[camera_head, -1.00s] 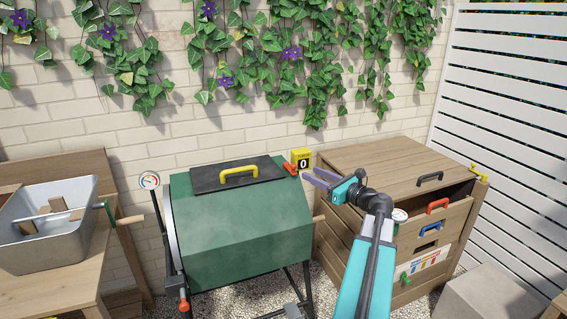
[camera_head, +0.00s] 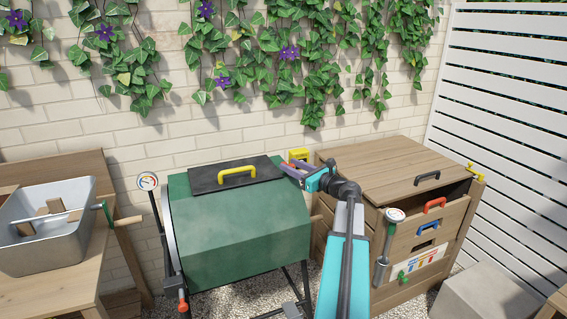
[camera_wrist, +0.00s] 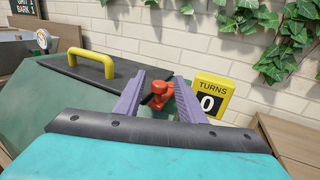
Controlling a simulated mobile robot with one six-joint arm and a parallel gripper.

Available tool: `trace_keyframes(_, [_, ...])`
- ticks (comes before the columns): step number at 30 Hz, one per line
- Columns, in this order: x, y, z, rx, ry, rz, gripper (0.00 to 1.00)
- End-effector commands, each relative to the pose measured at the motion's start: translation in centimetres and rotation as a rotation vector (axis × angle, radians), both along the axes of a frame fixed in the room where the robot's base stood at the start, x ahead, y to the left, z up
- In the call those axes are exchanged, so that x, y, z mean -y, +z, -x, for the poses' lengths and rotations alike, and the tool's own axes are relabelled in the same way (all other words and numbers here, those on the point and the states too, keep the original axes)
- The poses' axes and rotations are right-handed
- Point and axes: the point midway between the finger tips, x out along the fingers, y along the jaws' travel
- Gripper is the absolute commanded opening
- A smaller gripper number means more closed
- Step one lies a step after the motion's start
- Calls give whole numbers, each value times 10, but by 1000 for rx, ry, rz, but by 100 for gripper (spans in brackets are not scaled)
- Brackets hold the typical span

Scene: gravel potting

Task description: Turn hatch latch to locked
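The hatch is a black panel (camera_head: 210,180) with a yellow handle (camera_head: 238,175) on top of the green drum (camera_head: 240,225). The handle also shows in the wrist view (camera_wrist: 92,62). The red latch (camera_wrist: 160,92) is at the hatch's right end, between the purple fingers of my gripper (camera_wrist: 158,88) in the wrist view. The fingers stand apart on both sides of it, and I see no clear contact. In the head view my gripper (camera_head: 292,170) covers most of the latch. The latch's lower part is hidden in the wrist view.
A yellow counter reading "TURNS 0" (camera_wrist: 212,98) stands just right of the latch. A wooden bin (camera_head: 385,165) with coloured handles is to the right. A metal tub (camera_head: 45,240) sits on a bench at left. The ivy-covered brick wall is behind.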

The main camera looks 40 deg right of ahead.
Motion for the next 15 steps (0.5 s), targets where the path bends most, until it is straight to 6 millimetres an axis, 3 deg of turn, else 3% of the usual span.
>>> trace_keyframes(6, [0, 0, -30, 0, 2, 0, 36])
trace_keyframes(15, [-1, 0, -44, 0, 1, 0, 36])
